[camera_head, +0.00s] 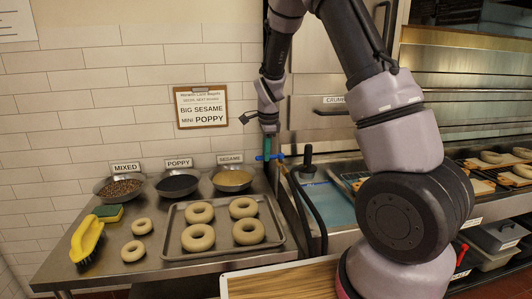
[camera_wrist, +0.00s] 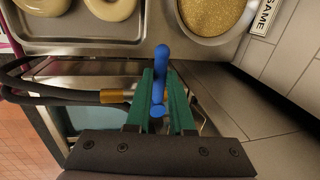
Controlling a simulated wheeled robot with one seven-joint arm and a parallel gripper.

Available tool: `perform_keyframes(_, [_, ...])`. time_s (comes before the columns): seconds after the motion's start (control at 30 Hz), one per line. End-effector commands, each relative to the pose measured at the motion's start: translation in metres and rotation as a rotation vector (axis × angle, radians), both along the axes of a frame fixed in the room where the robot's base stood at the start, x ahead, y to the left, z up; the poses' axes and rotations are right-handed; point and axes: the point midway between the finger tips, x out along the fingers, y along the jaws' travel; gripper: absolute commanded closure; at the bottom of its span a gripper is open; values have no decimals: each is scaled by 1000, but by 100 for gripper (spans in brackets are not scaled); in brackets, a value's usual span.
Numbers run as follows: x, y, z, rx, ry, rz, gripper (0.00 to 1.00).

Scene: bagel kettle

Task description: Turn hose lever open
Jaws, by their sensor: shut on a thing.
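The blue hose lever (camera_wrist: 161,62) stands out between the green fingers of my gripper (camera_wrist: 160,100) in the wrist view. The gripper is shut on it. In the head view the lever (camera_head: 264,157) shows as a small blue bar just below my gripper (camera_head: 267,143), at the right end of the steel table. The black hose (camera_wrist: 62,97) with a brass fitting (camera_wrist: 116,96) runs in from the left, next to the fingers. The valve body is largely hidden behind the lever and fingers.
A tray (camera_head: 170,247) with several bagels stands left of the lever. The sesame bowl (camera_head: 232,180) is close by, with mixed (camera_head: 120,188) and poppy (camera_head: 178,185) bowls farther left. A yellow brush (camera_head: 86,240) lies at the left. A black-handled tool (camera_head: 307,160) and teal surface (camera_head: 327,204) are right.

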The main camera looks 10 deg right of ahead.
Motion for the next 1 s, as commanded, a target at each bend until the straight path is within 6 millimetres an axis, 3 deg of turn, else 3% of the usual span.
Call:
perform_keyframes(0.37, [-11, -4, 1, 1, -1, 212, 100])
perform_keyframes(1.0, [-38, -24, 1, 1, -2, 816, 100])
